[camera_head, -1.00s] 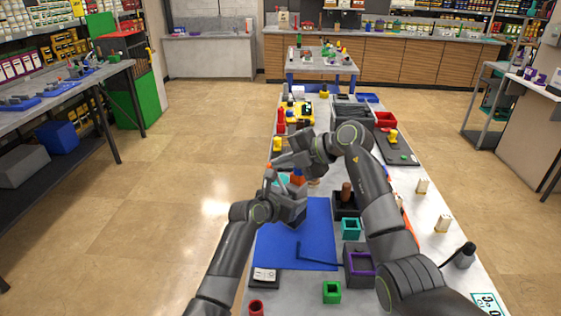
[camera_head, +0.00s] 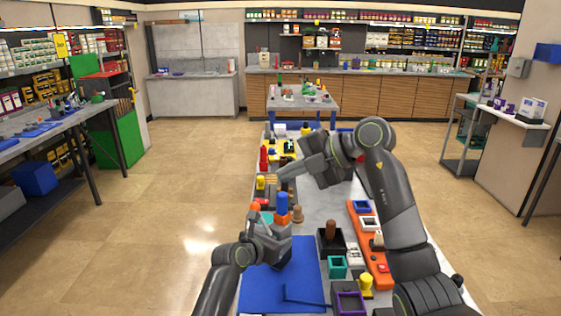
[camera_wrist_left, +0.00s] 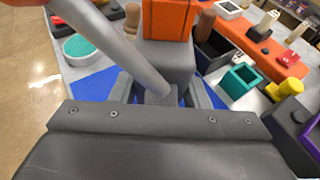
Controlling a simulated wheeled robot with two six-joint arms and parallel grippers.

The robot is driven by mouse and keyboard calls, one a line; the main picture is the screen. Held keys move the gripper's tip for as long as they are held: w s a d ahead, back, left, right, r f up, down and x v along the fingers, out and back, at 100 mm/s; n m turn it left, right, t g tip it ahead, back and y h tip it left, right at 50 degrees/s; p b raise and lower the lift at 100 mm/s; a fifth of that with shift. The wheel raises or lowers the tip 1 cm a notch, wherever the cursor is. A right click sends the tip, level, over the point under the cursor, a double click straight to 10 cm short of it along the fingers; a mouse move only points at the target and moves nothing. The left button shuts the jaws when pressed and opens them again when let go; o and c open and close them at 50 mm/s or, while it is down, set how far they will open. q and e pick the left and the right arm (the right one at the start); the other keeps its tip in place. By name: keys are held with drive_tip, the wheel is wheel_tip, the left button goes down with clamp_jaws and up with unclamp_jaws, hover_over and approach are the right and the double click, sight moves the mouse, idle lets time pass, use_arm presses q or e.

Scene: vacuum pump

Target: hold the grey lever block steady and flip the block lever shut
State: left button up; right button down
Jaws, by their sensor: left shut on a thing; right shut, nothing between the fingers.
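The grey lever block (camera_wrist_left: 165,62) sits on the blue mat (camera_head: 262,285); the gripper mostly hides it in the head view. Its grey lever (camera_wrist_left: 110,42) slants up from the block, raised, to an orange tip (camera_head: 255,207). My left gripper (camera_head: 282,258) is shut on the block; its fingers (camera_wrist_left: 163,98) show at the block's sides in the left wrist view. My right gripper (camera_head: 275,174) is shut and empty, above and beyond the lever, apart from it.
A blue cylinder (camera_head: 282,203) on an orange base stands just beyond the block. A black box with a brown peg (camera_head: 330,232), a teal square ring (camera_head: 337,267) and an orange tray (camera_head: 366,240) are to the right. A blue hex key (camera_head: 303,297) lies on the mat.

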use_arm(q)
drive_tip(key=o, duration=1.2)
drive_tip(key=shift+o, duration=0.2)
